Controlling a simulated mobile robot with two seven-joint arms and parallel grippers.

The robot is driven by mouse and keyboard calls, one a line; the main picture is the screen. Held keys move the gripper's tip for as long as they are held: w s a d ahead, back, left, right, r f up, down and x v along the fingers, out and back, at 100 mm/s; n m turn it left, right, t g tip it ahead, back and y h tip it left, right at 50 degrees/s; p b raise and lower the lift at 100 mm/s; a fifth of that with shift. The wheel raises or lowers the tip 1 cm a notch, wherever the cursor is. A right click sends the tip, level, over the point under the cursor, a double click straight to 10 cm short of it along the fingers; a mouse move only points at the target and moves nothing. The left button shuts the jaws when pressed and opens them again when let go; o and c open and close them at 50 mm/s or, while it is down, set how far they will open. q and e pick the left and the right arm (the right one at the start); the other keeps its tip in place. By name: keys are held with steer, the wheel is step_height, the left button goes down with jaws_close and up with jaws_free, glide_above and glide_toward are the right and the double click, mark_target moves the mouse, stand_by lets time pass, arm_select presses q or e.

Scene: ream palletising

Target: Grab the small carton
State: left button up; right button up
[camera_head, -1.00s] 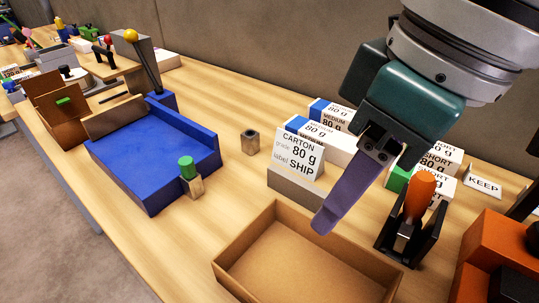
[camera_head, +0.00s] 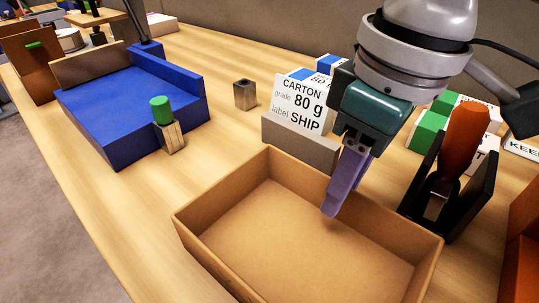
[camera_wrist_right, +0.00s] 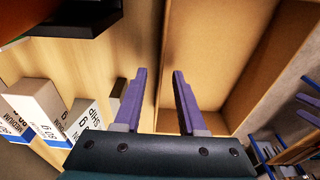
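The small carton is an open, empty brown cardboard box (camera_head: 215,243) on the table at the bottom centre of the head view. It also shows in the right wrist view (camera_wrist_right: 215,60). My right gripper (camera_head: 335,208) points down at the carton's back wall. In the right wrist view its two purple fingers (camera_wrist_right: 158,75) are apart, with the line of the carton's wall between them and nothing gripped. How far the fingertips reach below the rim is hard to tell. My left gripper is not in view.
A sign (camera_head: 301,104) reading CARTON, 80 g, SHIP stands behind the carton. Labelled reams (camera_head: 429,133) lie behind the gripper. A black holder with an orange-handled tool (camera_head: 464,145) stands close right. A blue tray (camera_head: 120,120) and green-topped block (camera_head: 170,136) are left.

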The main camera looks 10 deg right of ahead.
step_height(320, 180, down, 2)
steer(key=shift+w+a, duration=0.1)
steer(key=shift+w, duration=0.05)
steer(key=shift+c, duration=0.2)
jaws_close()
stand_by(1.1)
